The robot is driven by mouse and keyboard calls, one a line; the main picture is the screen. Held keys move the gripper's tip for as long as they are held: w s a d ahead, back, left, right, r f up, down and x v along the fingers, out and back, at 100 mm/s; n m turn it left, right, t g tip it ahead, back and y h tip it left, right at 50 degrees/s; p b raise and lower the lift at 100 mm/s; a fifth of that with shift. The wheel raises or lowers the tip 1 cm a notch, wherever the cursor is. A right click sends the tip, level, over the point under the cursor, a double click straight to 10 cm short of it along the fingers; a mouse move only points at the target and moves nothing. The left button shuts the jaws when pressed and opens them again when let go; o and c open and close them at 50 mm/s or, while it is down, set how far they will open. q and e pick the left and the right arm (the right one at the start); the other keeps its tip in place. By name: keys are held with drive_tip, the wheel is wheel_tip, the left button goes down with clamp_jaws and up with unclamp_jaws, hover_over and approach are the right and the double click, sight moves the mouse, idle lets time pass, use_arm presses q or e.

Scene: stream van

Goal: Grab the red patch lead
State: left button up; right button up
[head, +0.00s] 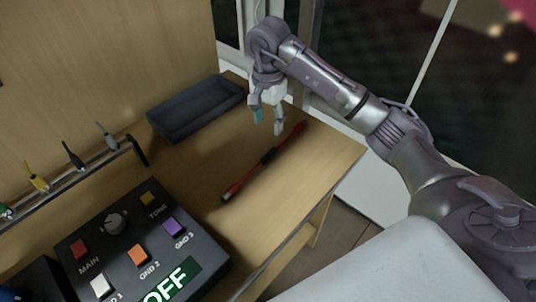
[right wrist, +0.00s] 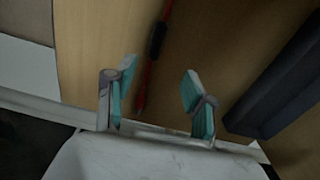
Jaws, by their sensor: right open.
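My right gripper (head: 268,126) is open and empty above the desk, near the far end of the lead. Its two teal-padded fingers (right wrist: 158,100) stand apart in the right wrist view. I cannot tell the exact height above the lead. My left gripper is not in view.
A dark tray (head: 161,124) stands behind the lead. A control box (head: 185,274) with coloured buttons and a lit OFF sign sits at the front left. A rack (head: 72,176) with several coloured leads is at the left. The desk's right edge is close to the lead.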

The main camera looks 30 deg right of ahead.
hover_over(269, 152)
drive_tip(key=f, duration=0.5)
drive_tip(key=shift+w, duration=0.35)
drive_tip(key=f, duration=0.1)
drive_tip(key=f+p, duration=0.1)
drive_tip(key=f, duration=0.1)
drive_tip(key=s+f, duration=0.1)
drive_tip(key=f, duration=0.1)
drive_tip(key=shift+p, duration=0.35)
drive_tip(key=shift+w+f, duration=0.1)
drive_tip(key=shift+f, duration=0.15)
clamp_jaws()
